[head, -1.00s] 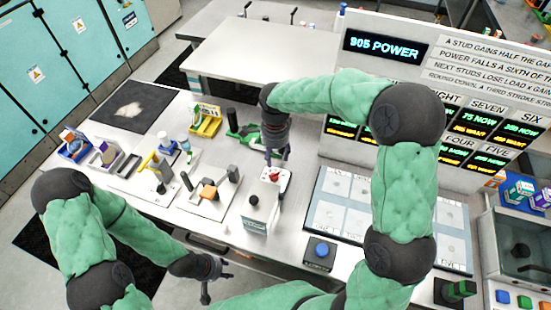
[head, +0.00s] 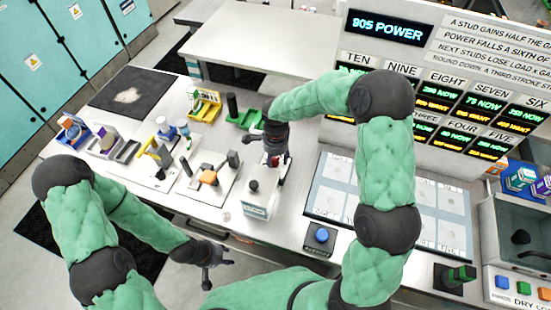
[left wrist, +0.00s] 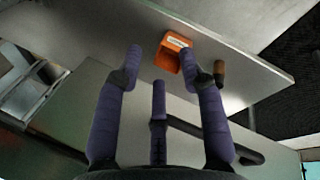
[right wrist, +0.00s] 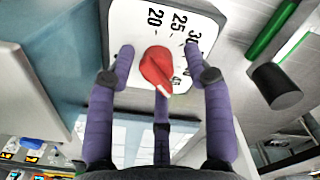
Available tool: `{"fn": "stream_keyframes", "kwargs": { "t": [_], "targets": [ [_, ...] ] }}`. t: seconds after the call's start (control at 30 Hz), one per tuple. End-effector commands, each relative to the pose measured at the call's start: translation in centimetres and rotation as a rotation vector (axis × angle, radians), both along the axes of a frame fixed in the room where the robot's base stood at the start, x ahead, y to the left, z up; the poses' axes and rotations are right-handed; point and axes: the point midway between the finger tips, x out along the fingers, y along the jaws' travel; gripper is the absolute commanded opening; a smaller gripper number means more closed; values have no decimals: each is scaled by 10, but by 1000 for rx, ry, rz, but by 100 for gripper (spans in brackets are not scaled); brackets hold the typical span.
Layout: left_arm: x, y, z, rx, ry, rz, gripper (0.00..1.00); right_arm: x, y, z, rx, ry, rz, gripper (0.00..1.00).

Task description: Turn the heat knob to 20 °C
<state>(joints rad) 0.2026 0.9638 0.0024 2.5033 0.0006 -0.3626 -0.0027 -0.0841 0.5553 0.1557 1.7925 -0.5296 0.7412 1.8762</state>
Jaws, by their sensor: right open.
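The red heat knob (right wrist: 157,69) sits on a white dial plate (right wrist: 138,20) with black numbers, of which 20, 25 and 30 read clearly and others are partly covered. The knob's narrower end points down and right in the right wrist view, away from the 20. My right gripper (head: 274,170) is open, its fingers apart around the knob's sides with no clear contact. In the head view it hides most of the dial. My left gripper (head: 222,262) is open and empty, low in front of the table; its spread fingers show in the left wrist view (left wrist: 162,58).
A white box with a black knob (head: 258,202) stands just in front of the dial. A blue button (head: 321,236) and a panel of pale pads (head: 340,200) lie to the right. Small fixtures and a yellow holder (head: 205,105) stand to the left.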

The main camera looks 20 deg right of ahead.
Motion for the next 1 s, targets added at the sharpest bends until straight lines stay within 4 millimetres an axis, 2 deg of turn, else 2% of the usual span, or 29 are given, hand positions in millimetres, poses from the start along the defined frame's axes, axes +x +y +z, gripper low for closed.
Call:
{"fn": "stream_keyframes", "kwargs": {
  "t": [0.17, 0.3, 0.33, 0.37, 0.77, 1.0],
  "targets": [
    [0, 0, 0, 0, 0, 0, 40, 0, 0, 0, 0, 0, 0, 52],
    [0, 0, 0, 0, 0, 0, 40, 0, 0, 0, 0, 0, -1, 12],
    [0, 0, 0, 0, 0, 0, 40, 0, 0, 0, 0, 0, -1, 4],
    [0, 0, 0, 0, 0, 0, 40, 0, 0, 0, 0, 0, -1, 0],
    [0, 0, 0, 0, 0, 0, 40, 1, -1, 1, -1, -3, 14, 0],
    [0, 0, -3, 0, 0, 0, 40, 3, -2, 1, -2, -5, 116, 0]
  ]
}}
